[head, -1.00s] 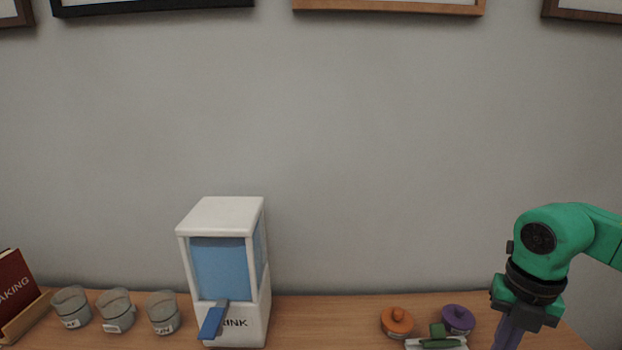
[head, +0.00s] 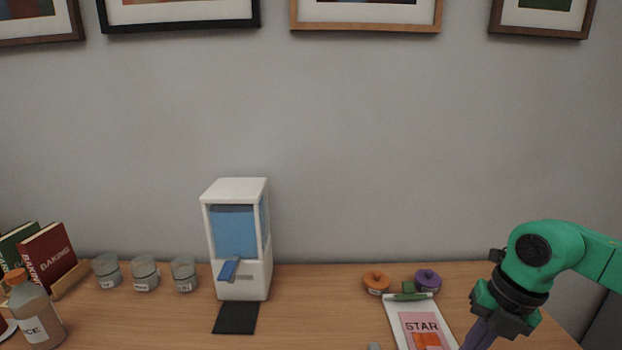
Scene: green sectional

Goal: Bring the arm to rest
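My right arm comes in from the right edge, green with a black wrist, bent downward over the right end of the wooden table (head: 320,308). My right gripper (head: 478,340) points down and to the left, next to a white clipboard (head: 397,318). Its fingertips are at or past the bottom edge, so I cannot tell whether it is open, shut or holding anything. My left arm and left gripper are not in view.
A white drink dispenser (head: 238,280) with a blue lever stands left of centre, a black mat (head: 236,318) before it. Several jars, books (head: 48,258) and a bottle (head: 34,318) stand left. Orange (head: 376,282) and purple (head: 428,280) lidded pots sit behind the clipboard. The table between dispenser and clipboard is mostly clear.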

